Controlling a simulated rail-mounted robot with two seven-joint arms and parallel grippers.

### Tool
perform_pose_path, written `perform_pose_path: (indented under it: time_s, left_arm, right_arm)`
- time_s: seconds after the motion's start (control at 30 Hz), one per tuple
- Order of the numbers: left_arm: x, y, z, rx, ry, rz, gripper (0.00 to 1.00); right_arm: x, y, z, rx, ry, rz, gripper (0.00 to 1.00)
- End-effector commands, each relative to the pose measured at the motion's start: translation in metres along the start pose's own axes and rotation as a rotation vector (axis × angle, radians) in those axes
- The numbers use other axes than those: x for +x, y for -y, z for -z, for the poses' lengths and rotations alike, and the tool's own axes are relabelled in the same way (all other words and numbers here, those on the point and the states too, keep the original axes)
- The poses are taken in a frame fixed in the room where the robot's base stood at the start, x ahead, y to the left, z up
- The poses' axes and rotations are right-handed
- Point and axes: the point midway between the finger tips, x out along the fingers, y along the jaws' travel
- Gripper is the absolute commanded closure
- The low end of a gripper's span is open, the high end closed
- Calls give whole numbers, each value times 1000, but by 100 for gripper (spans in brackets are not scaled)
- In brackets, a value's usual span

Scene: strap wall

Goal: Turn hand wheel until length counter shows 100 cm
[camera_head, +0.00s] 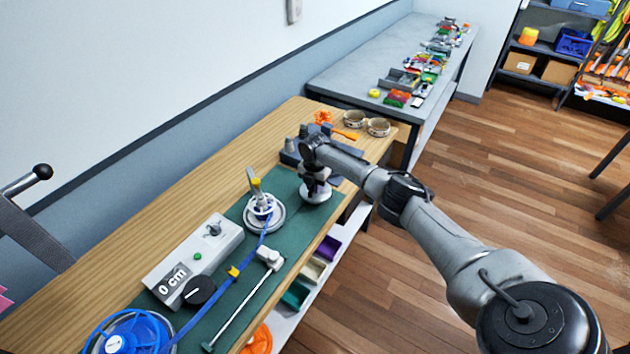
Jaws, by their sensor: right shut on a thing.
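The length counter (172,283) is a dark display on the light grey box and reads 0 cm. My right gripper (317,186) points down over the white round wheel (316,197) at the far right end of the green mat. It is shut, and its fingers seem to hold the wheel's handle; the gripper hides the exact grip. A blue strap (212,290) runs from the blue reel (128,335) at the bottom left, through a yellow clip, to a round metal guide (264,215). My left gripper is not in view.
A slim rod (240,305) lies along the mat's front. Coloured bins sit below the bench edge.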

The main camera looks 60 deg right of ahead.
Motion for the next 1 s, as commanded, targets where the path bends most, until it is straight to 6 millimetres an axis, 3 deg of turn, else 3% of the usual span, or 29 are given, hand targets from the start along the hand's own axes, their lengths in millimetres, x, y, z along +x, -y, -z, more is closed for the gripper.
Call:
perform_pose_path:
  time_s: [0.3,1.0]
  left_arm:
    - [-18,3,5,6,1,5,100]
    - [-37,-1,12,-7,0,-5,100]
  right_arm:
    - [-2,-2,0,302,-2,0,100]
    - [-2,-7,-4,966,-2,0,100]
